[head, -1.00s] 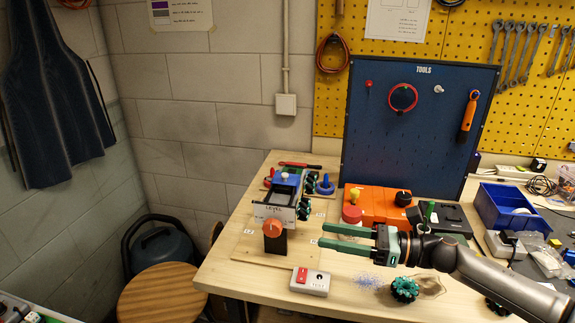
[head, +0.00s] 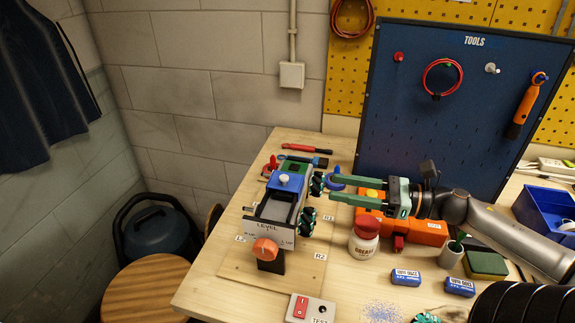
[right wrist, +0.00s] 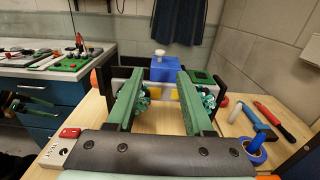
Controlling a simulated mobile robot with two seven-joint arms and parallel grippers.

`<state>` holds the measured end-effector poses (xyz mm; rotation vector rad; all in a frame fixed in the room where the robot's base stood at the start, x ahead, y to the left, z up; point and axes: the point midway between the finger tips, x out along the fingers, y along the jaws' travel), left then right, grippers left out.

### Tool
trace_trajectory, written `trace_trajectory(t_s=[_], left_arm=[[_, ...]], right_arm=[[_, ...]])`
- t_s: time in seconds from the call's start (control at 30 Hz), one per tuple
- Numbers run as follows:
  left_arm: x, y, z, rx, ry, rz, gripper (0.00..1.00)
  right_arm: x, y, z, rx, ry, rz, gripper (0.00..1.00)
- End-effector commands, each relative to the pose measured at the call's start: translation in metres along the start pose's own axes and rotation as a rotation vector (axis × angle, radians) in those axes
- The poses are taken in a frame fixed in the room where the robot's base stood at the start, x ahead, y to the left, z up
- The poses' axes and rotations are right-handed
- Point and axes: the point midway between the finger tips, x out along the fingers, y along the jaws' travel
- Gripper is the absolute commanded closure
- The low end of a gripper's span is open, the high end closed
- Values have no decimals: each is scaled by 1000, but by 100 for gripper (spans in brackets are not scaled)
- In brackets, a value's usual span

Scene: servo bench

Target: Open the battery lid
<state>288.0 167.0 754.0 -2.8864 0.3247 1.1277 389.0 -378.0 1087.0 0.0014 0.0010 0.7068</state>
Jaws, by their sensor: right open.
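In the right wrist view the blue lid (right wrist: 164,72) and white knob (right wrist: 160,53) show ahead, between and beyond the spread fingers (right wrist: 156,75).
A blue tape roll (head: 336,183) lies by the fingers. A grease jar (head: 364,240), orange boxes (head: 428,232) and small blue boxes (head: 406,277) are to the right. A TEST switch box (head: 311,309) is in front. A blue tool panel (head: 440,130) stands behind. The bench front is partly clear.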

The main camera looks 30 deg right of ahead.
Motion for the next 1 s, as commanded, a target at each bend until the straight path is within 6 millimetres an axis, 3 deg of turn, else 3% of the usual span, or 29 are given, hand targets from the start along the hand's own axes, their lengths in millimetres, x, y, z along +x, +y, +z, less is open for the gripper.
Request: trace_trajectory(t_s=[0.17,0.6,1.0], left_arm=[[0,0,1,0,-1,0,0],[4,-1,8,0,-5,-1,0],[7,-1,11,0,-5,0,0]], right_arm=[[7,0,1,0,-2,3,48],[72,0,1,-3,-3,4,48],[109,0,1,-1,-4,0,48]])
